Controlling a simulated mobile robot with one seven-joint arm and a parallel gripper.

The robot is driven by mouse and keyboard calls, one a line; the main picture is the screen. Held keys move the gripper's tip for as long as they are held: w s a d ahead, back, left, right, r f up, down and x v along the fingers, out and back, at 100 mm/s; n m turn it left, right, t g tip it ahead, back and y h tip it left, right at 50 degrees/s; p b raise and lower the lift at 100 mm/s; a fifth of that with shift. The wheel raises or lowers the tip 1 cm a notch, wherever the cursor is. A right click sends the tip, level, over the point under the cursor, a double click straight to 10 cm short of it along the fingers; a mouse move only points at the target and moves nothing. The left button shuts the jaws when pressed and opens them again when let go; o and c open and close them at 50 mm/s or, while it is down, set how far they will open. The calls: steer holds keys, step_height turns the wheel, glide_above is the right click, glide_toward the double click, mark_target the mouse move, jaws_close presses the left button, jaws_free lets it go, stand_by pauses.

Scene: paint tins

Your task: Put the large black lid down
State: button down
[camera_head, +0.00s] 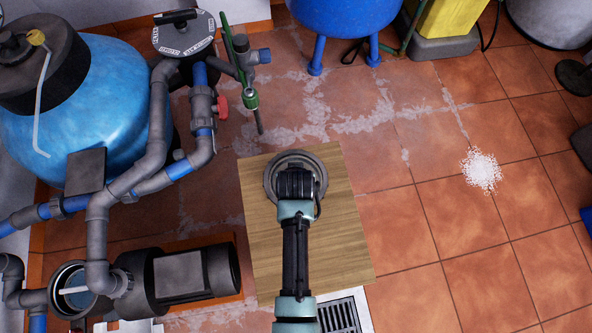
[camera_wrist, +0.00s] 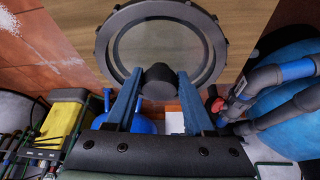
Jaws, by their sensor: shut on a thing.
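The large black lid (camera_head: 269,179) is a round dark ring with a paler, see-through-looking middle. In the head view it is over the far part of a wooden board (camera_head: 337,250), partly covered by my gripper (camera_head: 295,185). In the wrist view the lid (camera_wrist: 109,40) fills the top middle, with wood (camera_wrist: 75,20) around it. My gripper (camera_wrist: 157,90) is shut on a dark knob (camera_wrist: 157,75) at the lid, with one blue finger on each side. I cannot tell whether the lid touches the board.
A pump (camera_head: 190,277) with an open round strainer mouth (camera_head: 78,275) is left of the board. A blue tank (camera_head: 100,110) and grey pipes (camera_head: 156,130) stand behind it. A floor grate (camera_head: 340,315) lies in front. White granules (camera_head: 482,170) lie on the mostly clear tiles to the right.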

steer(key=shift+f+b, duration=0.35)
steer(key=shift+f, duration=1.05)
steer(key=shift+f, duration=0.15)
steer(key=shift+c, duration=1.4)
jaws_free()
